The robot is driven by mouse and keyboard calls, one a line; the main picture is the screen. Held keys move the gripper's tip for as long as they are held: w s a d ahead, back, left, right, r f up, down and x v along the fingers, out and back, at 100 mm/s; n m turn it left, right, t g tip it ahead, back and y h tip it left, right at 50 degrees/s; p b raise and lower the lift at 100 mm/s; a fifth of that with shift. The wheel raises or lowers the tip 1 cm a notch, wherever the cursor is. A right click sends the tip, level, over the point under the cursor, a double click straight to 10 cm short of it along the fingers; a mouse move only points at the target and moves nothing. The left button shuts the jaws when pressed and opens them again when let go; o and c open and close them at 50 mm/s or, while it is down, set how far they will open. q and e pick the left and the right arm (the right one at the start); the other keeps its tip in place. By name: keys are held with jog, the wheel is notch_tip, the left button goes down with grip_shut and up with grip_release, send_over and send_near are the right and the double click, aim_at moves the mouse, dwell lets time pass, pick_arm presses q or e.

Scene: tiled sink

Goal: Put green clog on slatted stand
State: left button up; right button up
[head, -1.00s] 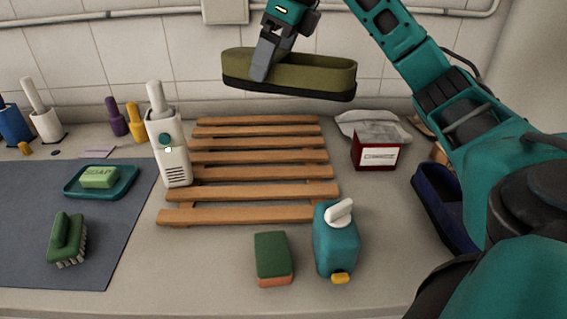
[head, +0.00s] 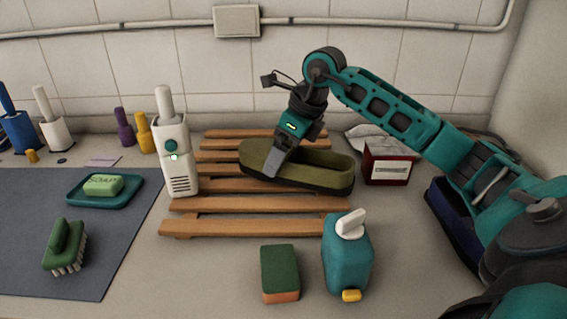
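The green clog (head: 322,168), olive with a dark sole, is over the right half of the slatted stand (head: 250,226). It lies crosswise and looks at or very near the slats; I cannot tell if its sole fully rests on them. My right gripper (head: 275,166) reaches down from above and is shut on the clog's near wall, toward its left end. The far finger is hidden inside the clog. The wooden stand lies flat on the counter, its middle slats partly hidden by the clog. My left gripper is not in view.
A white bottle-like device (head: 178,160) stands against the stand's left side. A dark red box (head: 387,163) is close to the clog's right end. A teal bottle (head: 346,260) and a sponge (head: 280,272) stand in front. A blue clog (head: 452,222) lies at the right, partly behind my arm.

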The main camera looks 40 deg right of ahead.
jog(key=shift+f, duration=1.15)
jog(key=shift+f, duration=0.15)
jog(key=o, duration=0.8)
jog(key=p+v, duration=0.1)
jog(key=v, duration=1.1)
